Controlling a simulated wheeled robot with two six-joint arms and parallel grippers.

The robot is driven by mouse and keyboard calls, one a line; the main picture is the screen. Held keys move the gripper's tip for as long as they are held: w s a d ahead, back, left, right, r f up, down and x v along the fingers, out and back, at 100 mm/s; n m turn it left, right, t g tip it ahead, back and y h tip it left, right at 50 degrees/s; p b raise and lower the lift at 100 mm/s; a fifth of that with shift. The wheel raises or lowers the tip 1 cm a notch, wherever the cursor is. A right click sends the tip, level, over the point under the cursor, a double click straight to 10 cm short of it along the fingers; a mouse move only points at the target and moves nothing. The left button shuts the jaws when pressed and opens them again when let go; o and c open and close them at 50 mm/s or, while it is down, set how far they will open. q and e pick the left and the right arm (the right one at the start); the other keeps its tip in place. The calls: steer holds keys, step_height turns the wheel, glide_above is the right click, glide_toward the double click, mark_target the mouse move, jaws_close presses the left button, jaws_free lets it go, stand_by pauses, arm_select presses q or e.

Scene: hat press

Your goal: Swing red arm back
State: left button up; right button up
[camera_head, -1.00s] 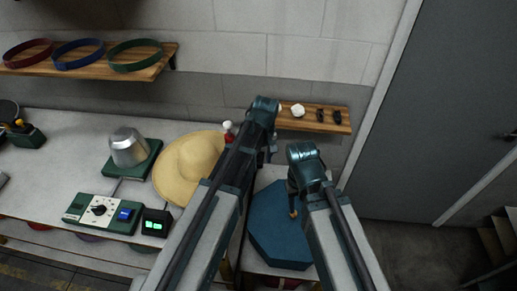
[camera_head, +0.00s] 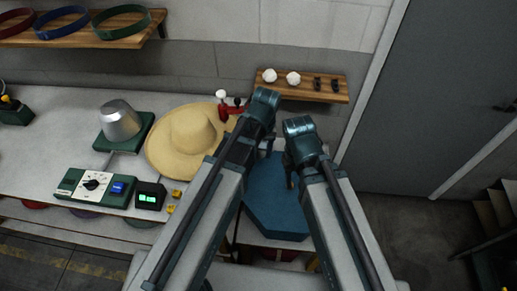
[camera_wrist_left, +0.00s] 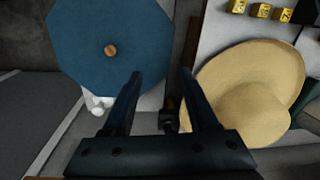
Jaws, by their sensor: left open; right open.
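The red arm (camera_head: 226,110) shows in the head view as a small red piece with a white ball, at the back edge of the straw hat. My left arm's wrist hides part of its surroundings. I cannot make the red arm out in the left wrist view. My left gripper (camera_wrist_left: 163,88) is open in the left wrist view, its fingers over the gap between the blue octagonal box and the straw hat. A small dark piece shows between the fingers, with nothing visibly gripped. My right gripper (camera_head: 291,174) is open above the blue box, mostly hidden behind its wrist.
The straw hat (camera_head: 182,146) lies left of the blue octagonal box (camera_head: 275,205). A metal hat form (camera_head: 119,122), a control panel (camera_head: 95,187) and yellow blocks (camera_head: 173,203) are on the table. A wooden shelf (camera_head: 318,91) with white balls is behind my wrists. A grey door stands right.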

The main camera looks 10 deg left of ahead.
arm_select(q)
steer(key=shift+w+a, duration=0.1)
steer(key=shift+w, duration=0.1)
steer(key=shift+c, duration=1.2)
steer(key=w+a+n, duration=0.1)
steer(key=n, duration=0.1)
steer(key=w+n+t+y, duration=0.1)
steer(key=w+n, duration=0.1)
steer(key=w+a+n, duration=0.1)
steer(key=n, duration=0.1)
steer(key=shift+w+a+r+t+y, duration=0.2)
steer(key=shift+a+r+t+y, duration=0.1)
steer(key=shift+a+t, duration=0.1)
jaws_close()
steer(key=w+a+r+n+t+y, duration=0.3)
steer(key=w+a+n, duration=0.1)
steer(key=w+n, duration=0.4)
steer(key=shift+w+a+r+n, duration=0.2)
steer(key=shift+a+n, duration=0.1)
steer(key=shift+n, duration=1.1)
